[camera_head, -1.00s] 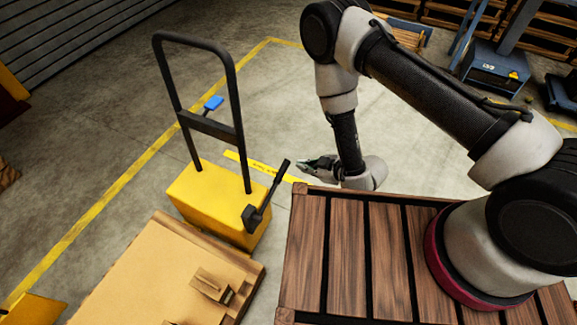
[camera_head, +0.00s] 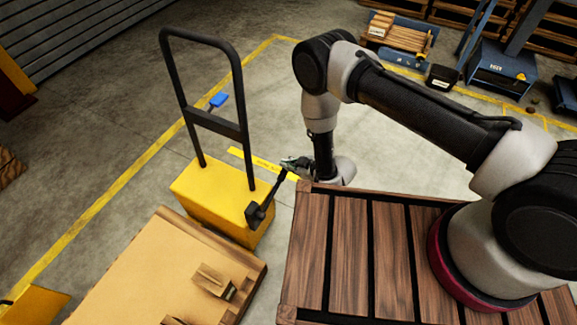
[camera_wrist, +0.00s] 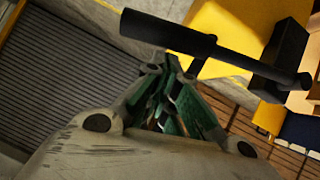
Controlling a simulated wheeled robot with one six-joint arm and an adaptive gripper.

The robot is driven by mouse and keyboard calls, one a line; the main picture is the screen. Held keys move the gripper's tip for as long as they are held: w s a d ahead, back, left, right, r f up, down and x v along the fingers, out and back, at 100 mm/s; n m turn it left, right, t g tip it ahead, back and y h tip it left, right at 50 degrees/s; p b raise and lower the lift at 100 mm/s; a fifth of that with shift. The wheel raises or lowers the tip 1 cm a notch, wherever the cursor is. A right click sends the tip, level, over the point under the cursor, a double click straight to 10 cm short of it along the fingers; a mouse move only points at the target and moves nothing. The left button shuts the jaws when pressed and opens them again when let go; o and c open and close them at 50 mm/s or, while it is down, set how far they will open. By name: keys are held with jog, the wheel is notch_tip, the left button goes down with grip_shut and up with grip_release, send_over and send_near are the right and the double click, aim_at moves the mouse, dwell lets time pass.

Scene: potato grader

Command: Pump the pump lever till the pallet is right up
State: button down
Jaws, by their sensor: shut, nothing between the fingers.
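The pump lever (camera_head: 268,194) is a black arm with a thicker grip, tilted up from a black block on the side of the yellow pallet truck (camera_head: 222,203). My gripper (camera_head: 287,163) is shut and empty, at the upper end of the lever in the head view. In the wrist view the lever's grip (camera_wrist: 168,32) crosses just beyond my closed fingertips (camera_wrist: 172,62); I cannot tell if they touch. The pallet (camera_head: 165,275) with a flat tan top stands in front of the truck; its height off the floor cannot be judged.
The truck's tall black handle frame (camera_head: 240,110) rises behind the lever, with a blue piece (camera_head: 218,99) near it. A slatted wooden deck (camera_head: 345,250) lies under my arm at the right. Open floor (camera_head: 265,110) with yellow lines lies behind.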

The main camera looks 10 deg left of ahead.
jog(key=shift+w+f, duration=0.1)
jog(key=shift+f, duration=0.25)
jog(key=shift+f, duration=0.1)
